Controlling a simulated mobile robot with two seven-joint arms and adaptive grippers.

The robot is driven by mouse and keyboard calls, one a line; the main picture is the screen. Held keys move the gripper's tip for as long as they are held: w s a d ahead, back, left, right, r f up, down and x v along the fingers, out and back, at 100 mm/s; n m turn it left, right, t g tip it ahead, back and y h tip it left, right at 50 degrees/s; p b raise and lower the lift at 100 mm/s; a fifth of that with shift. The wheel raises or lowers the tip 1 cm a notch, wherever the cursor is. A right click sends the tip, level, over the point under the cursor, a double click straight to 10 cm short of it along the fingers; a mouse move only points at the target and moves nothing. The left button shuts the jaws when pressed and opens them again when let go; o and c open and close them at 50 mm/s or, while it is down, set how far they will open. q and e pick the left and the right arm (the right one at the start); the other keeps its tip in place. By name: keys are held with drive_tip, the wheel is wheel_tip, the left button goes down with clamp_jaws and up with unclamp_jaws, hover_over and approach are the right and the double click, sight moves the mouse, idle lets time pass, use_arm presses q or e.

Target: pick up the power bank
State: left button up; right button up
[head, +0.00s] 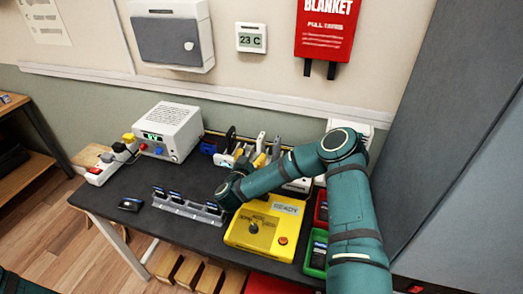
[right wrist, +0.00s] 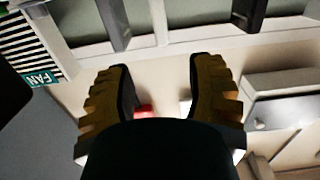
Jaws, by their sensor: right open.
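I cannot tell which object is the power bank. A black slab-shaped device (head: 130,204) lies flat near the table's left front, and several slim devices stand upright in the rack (head: 262,142) at the back. My right gripper (head: 250,162) reaches over the table toward that rack, partly hidden by my own wrist. In the right wrist view its two ochre fingers (right wrist: 158,78) are apart, with nothing visibly held. A small red thing (right wrist: 145,111) shows between them, too blurred to name. My left gripper is out of view.
A grey stand (head: 188,206) holds several dark devices on the dark table (head: 112,222). A yellow test box (head: 265,228) marked READY sits beside it. A white-grey power unit (head: 170,130) stands at the back left. Red and green bins (head: 316,250) line the right.

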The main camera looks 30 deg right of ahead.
approach(264, 132)
drive_tip(key=shift+w+d+f, duration=0.45)
drive_tip(key=shift+d+f, duration=0.1)
drive_tip(key=shift+d, duration=0.1)
drive_tip(key=shift+b+x, duration=0.65)
drive_tip(key=shift+x, duration=2.2)
drive_tip(key=shift+w+a+r, duration=0.15)
drive_tip(key=shift+w+r, duration=0.05)
clamp_jaws()
